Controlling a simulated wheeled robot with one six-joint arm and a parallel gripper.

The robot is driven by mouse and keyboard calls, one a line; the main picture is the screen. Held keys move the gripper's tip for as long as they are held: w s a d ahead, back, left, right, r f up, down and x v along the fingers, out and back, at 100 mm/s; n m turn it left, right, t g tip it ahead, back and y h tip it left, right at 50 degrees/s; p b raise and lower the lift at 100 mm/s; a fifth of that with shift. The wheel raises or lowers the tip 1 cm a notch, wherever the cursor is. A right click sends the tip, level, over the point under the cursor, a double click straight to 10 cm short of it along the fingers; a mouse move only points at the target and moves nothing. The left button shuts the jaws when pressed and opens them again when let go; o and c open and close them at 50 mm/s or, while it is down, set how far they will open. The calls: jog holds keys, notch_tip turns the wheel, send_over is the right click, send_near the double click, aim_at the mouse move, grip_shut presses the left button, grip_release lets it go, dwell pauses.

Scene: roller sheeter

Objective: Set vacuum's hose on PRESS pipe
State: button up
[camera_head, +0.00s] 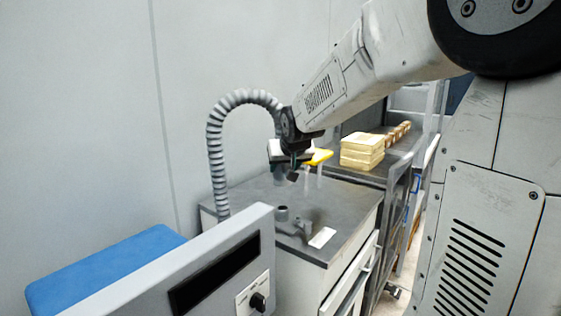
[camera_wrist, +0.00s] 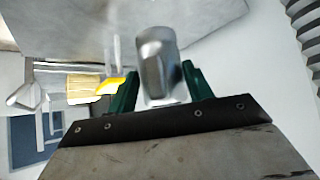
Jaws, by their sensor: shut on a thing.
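The grey ribbed vacuum hose (camera_head: 214,150) rises behind the cabinet top and arcs over to my gripper (camera_head: 293,168). My gripper points down above the cabinet and is shut on the hose's end piece. In the wrist view the green fingers of my gripper (camera_wrist: 160,88) stand on both sides of a smooth silver end piece (camera_wrist: 155,60). Part of the ribbed hose (camera_wrist: 308,35) shows at the right edge there. A short dark upright pipe (camera_head: 282,213) stands on the cabinet top below my gripper, apart from it. A second low fitting (camera_head: 303,228) is beside it. I cannot read which is PRESS.
The grey cabinet top (camera_head: 345,205) carries a white label (camera_head: 322,237). A yellow object (camera_head: 320,157) is just behind my gripper. Cream blocks (camera_head: 362,152) are stacked on the dark bench to the right. A panel with a black knob (camera_head: 257,301) stands in front.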

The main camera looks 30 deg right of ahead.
jog(key=shift+f, duration=3.4)
jog(key=shift+s+f, duration=0.15)
jog(key=shift+s, duration=0.05)
jog(key=shift+f, duration=0.85)
jog(key=shift+f, duration=0.6)
jog(key=shift+r, duration=0.1)
jog(key=shift+r, duration=3.4)
jog(key=shift+a, duration=0.15)
